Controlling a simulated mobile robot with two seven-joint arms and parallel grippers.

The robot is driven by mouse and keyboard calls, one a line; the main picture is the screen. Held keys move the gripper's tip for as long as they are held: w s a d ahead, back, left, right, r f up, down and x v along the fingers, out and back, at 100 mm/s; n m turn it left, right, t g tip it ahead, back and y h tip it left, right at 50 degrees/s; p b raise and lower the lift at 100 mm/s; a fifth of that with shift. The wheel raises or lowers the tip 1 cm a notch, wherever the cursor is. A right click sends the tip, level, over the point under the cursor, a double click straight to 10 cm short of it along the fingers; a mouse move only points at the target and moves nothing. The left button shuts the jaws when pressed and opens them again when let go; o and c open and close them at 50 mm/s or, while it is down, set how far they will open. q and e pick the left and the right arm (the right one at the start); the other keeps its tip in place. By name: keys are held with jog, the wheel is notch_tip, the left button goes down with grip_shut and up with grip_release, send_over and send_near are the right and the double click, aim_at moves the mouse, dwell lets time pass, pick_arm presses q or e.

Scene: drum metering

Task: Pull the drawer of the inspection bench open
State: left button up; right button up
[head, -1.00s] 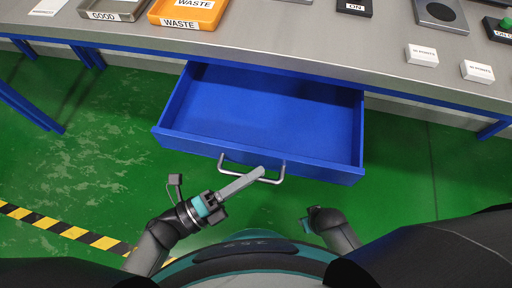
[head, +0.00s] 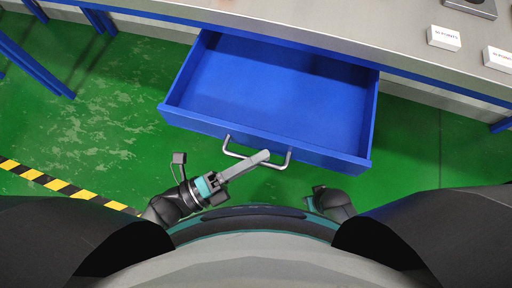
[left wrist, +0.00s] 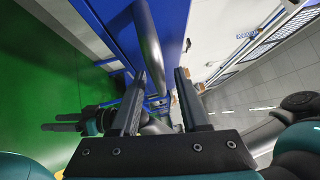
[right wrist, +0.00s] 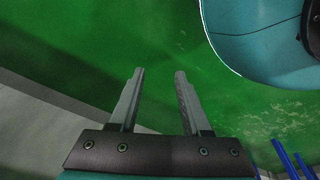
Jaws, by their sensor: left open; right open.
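The blue drawer (head: 275,90) of the inspection bench (head: 330,32) stands well open and looks empty in the head view. Its grey bar handle (head: 232,153) is on the front panel. My left gripper (head: 266,155) is open, with its fingertips at the right part of the handle. In the left wrist view the handle (left wrist: 148,38) runs up from near the open fingertips (left wrist: 160,82). I cannot tell whether the fingers touch it. My right gripper (head: 314,196) is low in front of the drawer; its fingers are open and empty (right wrist: 160,78) in the right wrist view.
Two white labelled boxes stand on the bench top, one (head: 443,38) left of the other (head: 498,59). Blue bench legs (head: 35,55) are at the left. Green floor (head: 100,130) with a yellow-black strip (head: 60,186) lies clear left of the drawer.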

dwell(0.4)
pick_arm(q)
jog(key=v, duration=1.5)
pick_arm(e)
jog(key=shift+s+d+f, duration=0.35)
jog(key=shift+s+f, duration=0.05)
jog(key=shift+s, duration=0.05)
pick_arm(q)
jog(key=shift+a+f, duration=0.1)
pick_arm(e)
jog(key=shift+w+r, duration=0.1)
jog(key=shift+w, duration=0.1)
